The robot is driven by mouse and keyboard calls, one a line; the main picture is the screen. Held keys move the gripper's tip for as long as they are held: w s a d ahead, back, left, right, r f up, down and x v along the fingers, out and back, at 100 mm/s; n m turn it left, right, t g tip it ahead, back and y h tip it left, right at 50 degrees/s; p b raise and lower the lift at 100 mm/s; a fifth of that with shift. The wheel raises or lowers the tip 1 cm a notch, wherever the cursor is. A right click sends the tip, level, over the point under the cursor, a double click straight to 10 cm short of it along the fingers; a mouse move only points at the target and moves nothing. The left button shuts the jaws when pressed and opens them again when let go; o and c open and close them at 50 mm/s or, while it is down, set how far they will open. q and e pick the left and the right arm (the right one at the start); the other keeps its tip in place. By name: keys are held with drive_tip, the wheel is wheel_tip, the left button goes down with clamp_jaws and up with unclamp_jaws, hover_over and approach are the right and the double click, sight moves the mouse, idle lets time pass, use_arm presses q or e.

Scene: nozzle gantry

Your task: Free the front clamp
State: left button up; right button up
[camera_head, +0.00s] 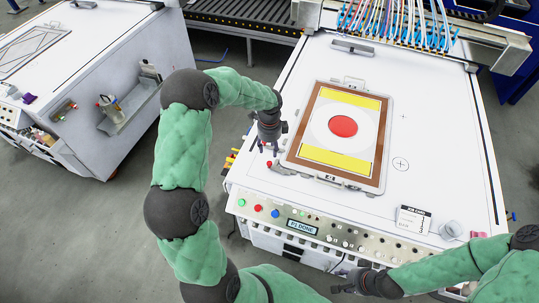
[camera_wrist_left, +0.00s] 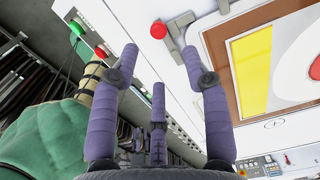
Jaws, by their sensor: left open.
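A grey clamp bar with a red knob (camera_head: 269,164) sits at the front left corner of the brown-framed panel (camera_head: 287,159) on the white table. In the left wrist view the red knob (camera_wrist_left: 158,30) and grey bar (camera_wrist_left: 176,45) lie beyond the fingertips. My left gripper (camera_head: 269,152) is open and empty, its fingers pointing down just beside the knob. The left wrist view shows its purple fingers (camera_wrist_left: 160,55) spread, with the knob seen between them and apparently apart from them. My right gripper (camera_head: 338,281) is at the front edge of the table, fingers apparently apart and empty.
A control panel (camera_head: 310,228) with coloured buttons and a lit display runs along the table's front. A white card (camera_head: 412,221) and a grey round cup (camera_head: 451,230) stand at the front right. Coloured hoses (camera_head: 395,20) hang over the back. Another white table (camera_head: 85,60) stands left.

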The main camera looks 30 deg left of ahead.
use_arm(q)
wheel_tip(320, 180, up, 3)
drive_tip(key=shift+r, duration=0.2)
idle(0.5)
